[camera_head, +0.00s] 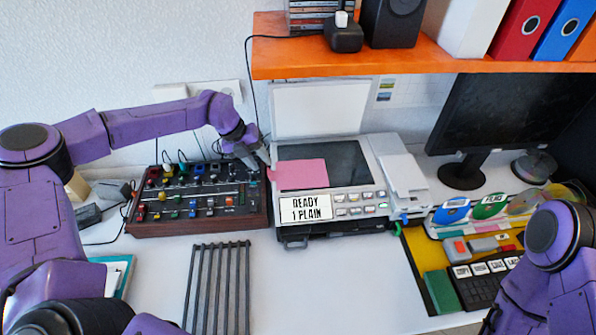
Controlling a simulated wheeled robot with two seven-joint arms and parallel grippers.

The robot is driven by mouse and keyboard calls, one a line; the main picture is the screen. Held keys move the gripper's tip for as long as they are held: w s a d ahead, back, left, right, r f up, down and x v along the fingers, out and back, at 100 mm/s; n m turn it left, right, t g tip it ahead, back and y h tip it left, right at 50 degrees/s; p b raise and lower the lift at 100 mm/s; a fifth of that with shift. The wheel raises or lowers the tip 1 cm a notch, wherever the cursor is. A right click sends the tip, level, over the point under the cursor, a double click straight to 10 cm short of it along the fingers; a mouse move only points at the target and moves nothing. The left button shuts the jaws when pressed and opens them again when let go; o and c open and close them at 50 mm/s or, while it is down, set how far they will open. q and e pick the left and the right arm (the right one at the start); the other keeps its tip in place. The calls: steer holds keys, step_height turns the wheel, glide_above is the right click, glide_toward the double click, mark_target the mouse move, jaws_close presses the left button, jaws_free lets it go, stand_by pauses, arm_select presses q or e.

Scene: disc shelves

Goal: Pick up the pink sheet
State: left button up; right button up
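The pink sheet (302,175) lies on the dark glass of the scanner (354,161), whose lid (318,108) stands raised. The sheet covers the front left part of the glass, and its left edge reaches over the scanner's frame. My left gripper (260,164) points down beside the sheet's left edge, between the scanner and the mixer-like box. Its fingertips are close to the sheet's left corner; whether they touch it or are closed on it is too small to tell. My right arm shows at the lower right, but its gripper is out of view.
A control box (197,197) with coloured knobs stands left of the scanner. A dark rack (218,285) lies in front. A monitor (510,120), disc dividers (490,207) and a keypad (484,280) are at right. An orange shelf (400,62) overhangs the back. The front middle desk is clear.

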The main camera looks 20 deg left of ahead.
mark_target(289, 175)
arm_select(q)
steer(key=x, duration=0.3)
steer(key=shift+w+f+p, duration=0.15)
steer(key=shift+f+p, duration=0.05)
steer(key=shift+p, duration=0.15)
jaws_close()
steer(key=shift+r, duration=0.1)
